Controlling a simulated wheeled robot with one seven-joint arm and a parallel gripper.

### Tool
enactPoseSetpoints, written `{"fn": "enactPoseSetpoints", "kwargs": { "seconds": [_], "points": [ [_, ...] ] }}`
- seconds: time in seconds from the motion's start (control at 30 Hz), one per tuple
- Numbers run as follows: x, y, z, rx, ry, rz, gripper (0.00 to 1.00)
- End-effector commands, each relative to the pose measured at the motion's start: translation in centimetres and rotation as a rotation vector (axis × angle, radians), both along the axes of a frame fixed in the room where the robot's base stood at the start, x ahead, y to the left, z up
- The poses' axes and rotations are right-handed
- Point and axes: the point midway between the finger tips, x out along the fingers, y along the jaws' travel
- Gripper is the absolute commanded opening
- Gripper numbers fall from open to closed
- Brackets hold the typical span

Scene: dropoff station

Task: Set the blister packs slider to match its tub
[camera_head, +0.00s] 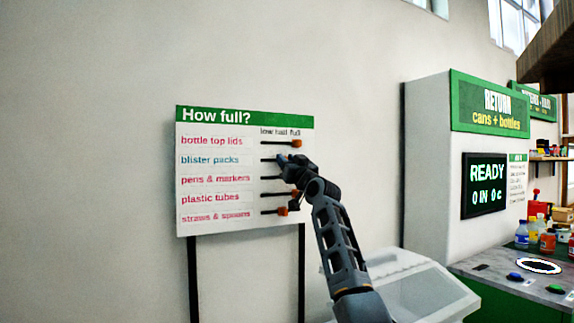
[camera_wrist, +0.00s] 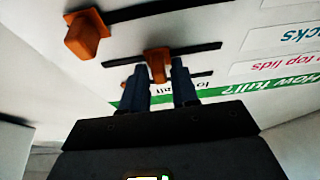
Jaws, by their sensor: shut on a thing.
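The blister packs label (camera_head: 210,160) is second from the top. My gripper (camera_head: 285,160) is at that row in the head view. In the upside-down wrist view, my gripper (camera_wrist: 160,85) is shut on the orange blister packs knob (camera_wrist: 157,62), one finger on each side. The knob sits near the middle of its slot (camera_wrist: 205,48). A clear-walled tub (camera_head: 430,290) stands at lower centre, partly behind my arm; its contents and label cannot be made out.
The bottle top lids knob (camera_head: 297,143) is at its slot's right end. The plastic tubes knob (camera_head: 295,194) and straws knob (camera_head: 283,211) are below. In the wrist view, a neighbouring knob (camera_wrist: 88,36) stands close to my gripper. A return machine (camera_head: 425,170) is at right.

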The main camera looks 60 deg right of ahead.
Motion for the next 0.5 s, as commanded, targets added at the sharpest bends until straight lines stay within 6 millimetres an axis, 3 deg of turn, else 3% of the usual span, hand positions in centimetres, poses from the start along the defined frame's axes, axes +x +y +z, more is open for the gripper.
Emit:
{"fn": "enactPoseSetpoints", "kwargs": {
  "seconds": [0.13,0.17,0.27,0.5],
  "points": [
    [-0.05,-0.08,-0.02,0.001,0.001,-0.001,0.00],
    [-0.05,-0.08,-0.02,0.001,0.001,-0.001,0.31],
    [-0.04,-0.07,-0.02,0.001,0.001,-0.001,0.40],
    [-0.09,-0.03,-0.07,0.001,0.001,-0.001,0.40]
  ]
}}
